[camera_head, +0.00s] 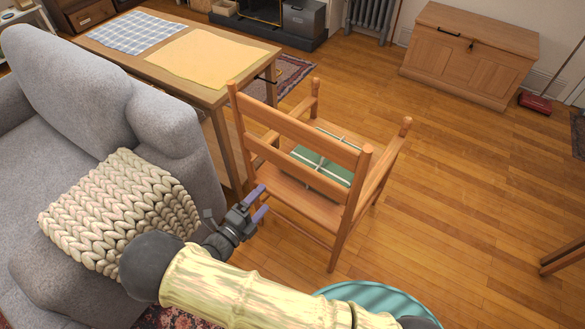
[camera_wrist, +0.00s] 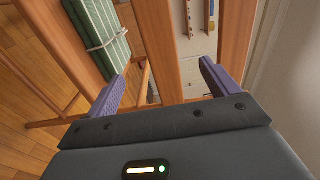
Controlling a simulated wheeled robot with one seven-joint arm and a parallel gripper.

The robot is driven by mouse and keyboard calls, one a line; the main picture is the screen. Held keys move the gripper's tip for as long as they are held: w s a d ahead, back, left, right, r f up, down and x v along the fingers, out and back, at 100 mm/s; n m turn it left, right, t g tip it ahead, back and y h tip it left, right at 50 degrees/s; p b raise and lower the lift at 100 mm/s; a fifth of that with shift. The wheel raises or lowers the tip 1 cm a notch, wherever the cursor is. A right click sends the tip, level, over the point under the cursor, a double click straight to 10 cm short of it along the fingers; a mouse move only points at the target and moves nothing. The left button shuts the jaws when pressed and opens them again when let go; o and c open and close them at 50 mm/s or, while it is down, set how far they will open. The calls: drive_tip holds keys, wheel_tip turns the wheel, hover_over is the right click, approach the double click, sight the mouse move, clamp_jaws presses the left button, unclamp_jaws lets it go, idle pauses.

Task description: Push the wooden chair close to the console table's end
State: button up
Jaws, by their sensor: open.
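The wooden chair (camera_head: 325,148) stands in the middle of the head view, its back toward me, just right of the console table's end. The console table (camera_head: 208,92) has a blue checked cloth and a yellow cloth on top. The chair's back post overlaps the table's near corner in the picture; I cannot tell if they touch. A green bundle tied with string (camera_head: 322,160) lies on the seat and also shows in the wrist view (camera_wrist: 97,32). My gripper (camera_head: 259,202) is open behind the chair's lower back. In the wrist view, a wooden chair bar (camera_wrist: 157,45) shows between the fingers; contact is unclear.
A grey sofa (camera_head: 60,95) with a chunky knitted throw (camera_head: 120,212) stands at left, close to my arm. A teal round top (camera_head: 385,300) is at the bottom. A wooden chest (camera_head: 465,55) stands at back right. Open wooden floor (camera_head: 450,165) lies right of the chair.

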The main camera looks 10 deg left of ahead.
sight(291, 169)
drive_tip(key=x, duration=1.6)
drive_tip(key=shift+w+d+b, duration=0.1)
drive_tip(key=shift+b, duration=0.25)
